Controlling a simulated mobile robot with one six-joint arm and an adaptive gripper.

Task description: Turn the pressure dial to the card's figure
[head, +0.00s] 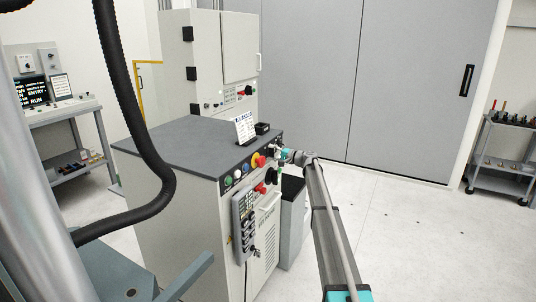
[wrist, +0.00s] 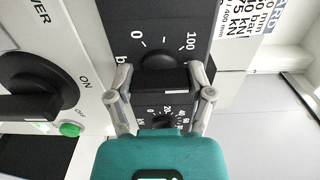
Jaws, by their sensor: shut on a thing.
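In the wrist view, a black pressure dial (wrist: 157,61) sits on a dark panel marked 0 and 100, with a "b" at the left. My gripper (wrist: 161,80) has a finger on each side of the dial's grip bar and is shut on it. A short white line shows on the bar. A white card (wrist: 244,22) with printed figures is cut off at the top right, its text turned and only partly readable. In the head view, the card (head: 245,130) stands on the cabinet top, and my gripper (head: 281,155) is at the front panel's right end.
A second, smaller dial (wrist: 163,122) is just below, partly hidden by my gripper. A large black power switch (wrist: 38,88) and a green lamp (wrist: 70,129) are at the left. A yellow-and-red stop button (head: 258,160) and a hanging pendant (head: 243,222) are near my arm.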

